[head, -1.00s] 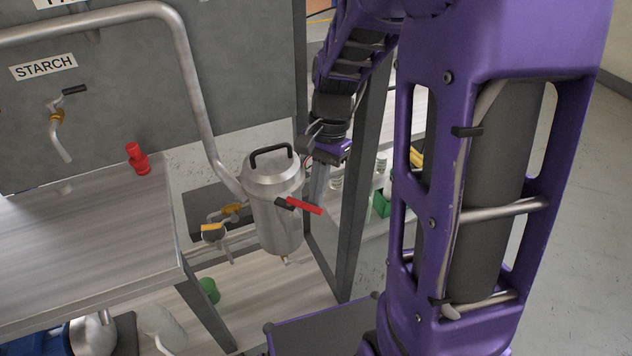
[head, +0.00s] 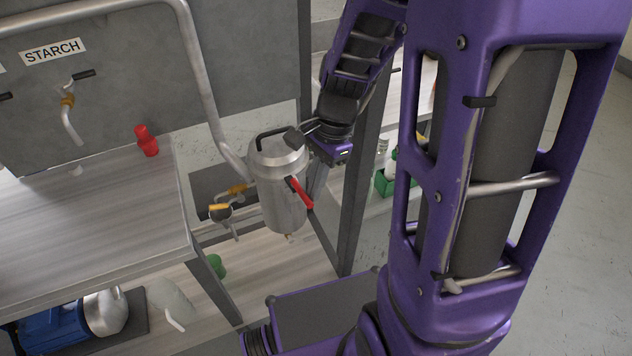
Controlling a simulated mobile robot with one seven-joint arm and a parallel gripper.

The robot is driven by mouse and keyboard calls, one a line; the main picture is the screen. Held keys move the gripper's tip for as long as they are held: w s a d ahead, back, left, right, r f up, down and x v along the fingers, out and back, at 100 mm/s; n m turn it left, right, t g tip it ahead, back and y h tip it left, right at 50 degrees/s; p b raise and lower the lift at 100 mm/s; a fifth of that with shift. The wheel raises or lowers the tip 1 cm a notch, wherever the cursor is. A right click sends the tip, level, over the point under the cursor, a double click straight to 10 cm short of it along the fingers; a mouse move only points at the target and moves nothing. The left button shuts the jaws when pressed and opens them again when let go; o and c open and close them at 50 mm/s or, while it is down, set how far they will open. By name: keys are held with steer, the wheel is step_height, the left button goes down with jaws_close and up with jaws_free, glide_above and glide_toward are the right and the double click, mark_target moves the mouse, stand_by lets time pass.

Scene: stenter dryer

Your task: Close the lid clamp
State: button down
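The metal pot (head: 283,205) hangs on the pipework with its domed lid (head: 278,155) seated on top and a black lid handle (head: 262,139). The lid clamp has a red lever (head: 300,193) on the pot's right side, sloping steeply down to the right from a dark end piece. My gripper (head: 317,184) points down at the right side of the pot, close beside or behind the red lever. Its fingers are narrow and partly hidden, so I cannot tell their opening or whether they touch the lever.
A grey frame post (head: 358,200) stands just right of my gripper. A steel pipe (head: 205,90) runs down to the pot from the left. The worktop (head: 90,220) with a red fitting (head: 147,141) is at left. A green box (head: 384,184) sits behind the post.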

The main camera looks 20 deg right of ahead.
stand_by(0.5)
steer(key=v, duration=1.1)
step_height(320, 180, down, 11)
steer(key=a+m+b, duration=0.1)
steer(key=a+b, duration=0.1)
steer(key=b, duration=0.1)
steer(key=shift+s+m, duration=0.2)
steer(key=shift+m, duration=0.1)
steer(key=shift+a+r, duration=0.15)
steer(key=shift+r, duration=0.05)
